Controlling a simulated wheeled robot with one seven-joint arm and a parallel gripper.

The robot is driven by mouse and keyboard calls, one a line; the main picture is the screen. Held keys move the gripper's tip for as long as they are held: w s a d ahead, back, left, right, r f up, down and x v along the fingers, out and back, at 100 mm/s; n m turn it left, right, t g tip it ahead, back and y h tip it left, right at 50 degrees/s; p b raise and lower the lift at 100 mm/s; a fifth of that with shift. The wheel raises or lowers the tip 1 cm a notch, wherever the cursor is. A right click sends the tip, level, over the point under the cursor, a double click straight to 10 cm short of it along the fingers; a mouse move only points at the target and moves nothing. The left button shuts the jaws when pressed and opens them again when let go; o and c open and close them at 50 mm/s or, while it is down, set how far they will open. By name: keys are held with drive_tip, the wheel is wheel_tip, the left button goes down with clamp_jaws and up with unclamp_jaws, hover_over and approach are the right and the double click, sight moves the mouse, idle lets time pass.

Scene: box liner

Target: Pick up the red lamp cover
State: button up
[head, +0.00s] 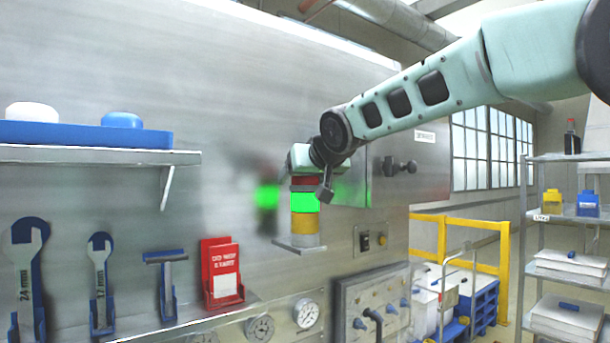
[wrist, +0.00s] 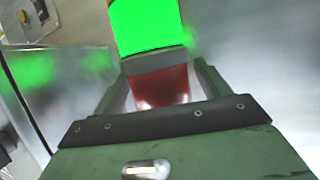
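The red lamp cover (head: 305,182) is the top section of a stacked signal lamp on the metal wall. Below it are a lit green section (head: 304,202) and a yellow section (head: 304,224). My gripper (head: 312,172) is at the top of the stack, around the red cover. In the wrist view the red cover (wrist: 160,85) sits between my two green fingers, with a grey ring (wrist: 158,61) and the green section (wrist: 148,25) beyond it. Pale strips show between fingers and cover, but I cannot tell whether the fingertips touch it. The stack is upright and in one piece.
A shelf (head: 100,155) with a blue tray (head: 85,135) is at the left. Wrenches (head: 30,270) and a red card holder (head: 222,272) hang below it. A grey box (head: 390,172) projects just right of the lamp. Gauges (head: 306,313) and a control panel (head: 372,300) are lower.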

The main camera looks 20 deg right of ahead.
drive_tip(key=c, duration=0.8)
